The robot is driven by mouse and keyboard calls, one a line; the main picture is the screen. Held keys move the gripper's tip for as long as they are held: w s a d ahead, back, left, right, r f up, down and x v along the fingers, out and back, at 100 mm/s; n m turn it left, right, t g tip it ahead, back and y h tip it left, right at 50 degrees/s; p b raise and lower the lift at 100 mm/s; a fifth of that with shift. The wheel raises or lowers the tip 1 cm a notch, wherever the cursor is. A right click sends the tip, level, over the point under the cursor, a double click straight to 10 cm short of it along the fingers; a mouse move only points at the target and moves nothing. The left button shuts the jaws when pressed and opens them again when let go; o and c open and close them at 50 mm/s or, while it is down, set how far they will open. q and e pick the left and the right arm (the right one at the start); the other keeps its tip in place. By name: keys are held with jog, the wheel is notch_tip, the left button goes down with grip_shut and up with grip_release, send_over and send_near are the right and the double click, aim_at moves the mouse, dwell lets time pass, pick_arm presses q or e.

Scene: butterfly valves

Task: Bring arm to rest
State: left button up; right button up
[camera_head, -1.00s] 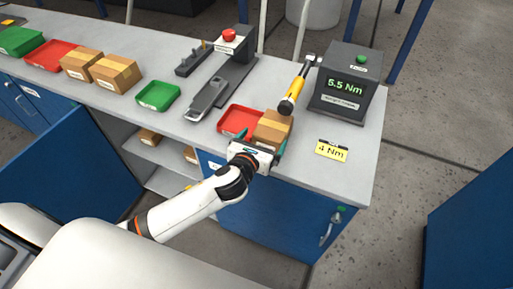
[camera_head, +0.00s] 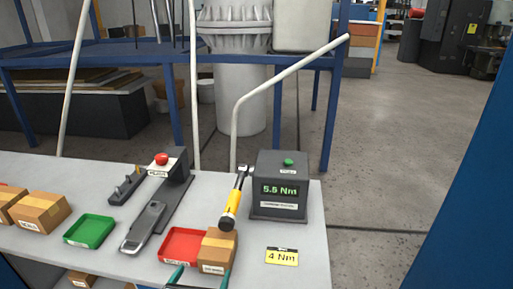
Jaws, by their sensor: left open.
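My left gripper (camera_head: 201,277) shows only at the bottom edge, with its two teal fingers apart. It is open at the front of the workbench (camera_head: 310,235), close to a cardboard box (camera_head: 217,252) and a red tray (camera_head: 181,245). I cannot tell whether the fingers touch the box. Most of the left arm is out of view below. My right gripper is not in view.
A yellow-handled torque tool (camera_head: 231,208) leans by a dark tester (camera_head: 280,190) reading 5.5 Nm. A yellow 4 Nm card (camera_head: 282,256), a green tray (camera_head: 90,231) and a press-like fixture (camera_head: 160,210) with a red button are on the bench. Blue frames stand behind.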

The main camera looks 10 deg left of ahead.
pick_arm(q)
jog(key=s+a+f+n+g, duration=0.15)
jog(key=s+n+g, duration=0.25)
jog(key=s+n, duration=0.5)
jog(key=s+f+n+g, duration=0.3)
jog(key=s+n, duration=0.2)
jog(key=n, duration=0.8)
jog(key=s+a+f+n+g, duration=0.1)
jog(key=s+f+n+g, duration=0.25)
jog(key=s+n, duration=0.6)
notch_tip(320, 180, down, 27)
jog(key=n+g, duration=0.2)
jog(key=s+a+f, duration=0.3)
jog(key=s+f, duration=1.1)
jog(key=s, duration=0.2)
jog(key=shift+a+f+g+y, duration=0.15)
jog(key=shift+f+g+y, duration=0.15)
jog(key=shift+g, duration=0.15)
